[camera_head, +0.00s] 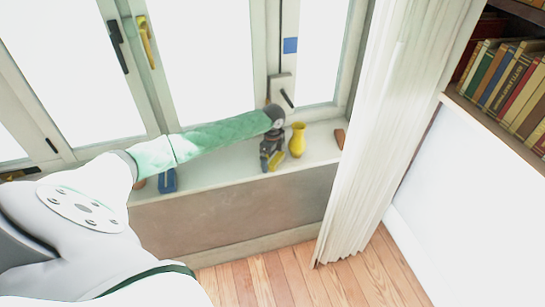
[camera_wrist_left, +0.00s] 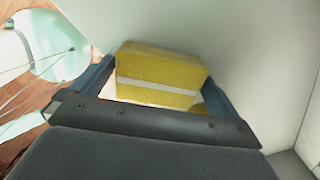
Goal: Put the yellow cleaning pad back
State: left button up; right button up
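The yellow cleaning pad (camera_head: 277,161) is at the tip of my left gripper (camera_head: 270,163), low over the windowsill. In the left wrist view the pad (camera_wrist_left: 160,72) is a yellow block with a pale stripe, sitting between the two fingers of my left gripper (camera_wrist_left: 160,88). Both fingers appear to press on its sides. I cannot tell whether the pad touches the sill. My right gripper is not in view.
A yellow vase (camera_head: 297,141) stands on the windowsill (camera_head: 222,170) just right of my left gripper. A brown object (camera_head: 340,138) is farther right, near the white curtain (camera_head: 375,130). A blue object (camera_head: 168,181) sits at the left.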

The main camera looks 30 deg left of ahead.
pick_arm(q)
jog(key=shift+r, duration=0.1)
jog(key=shift+r, duration=0.2)
jog(key=shift+r+b, duration=0.65)
jog(key=shift+r, duration=0.15)
notch_tip(320, 180, up, 10)
jog(key=b, duration=0.3)
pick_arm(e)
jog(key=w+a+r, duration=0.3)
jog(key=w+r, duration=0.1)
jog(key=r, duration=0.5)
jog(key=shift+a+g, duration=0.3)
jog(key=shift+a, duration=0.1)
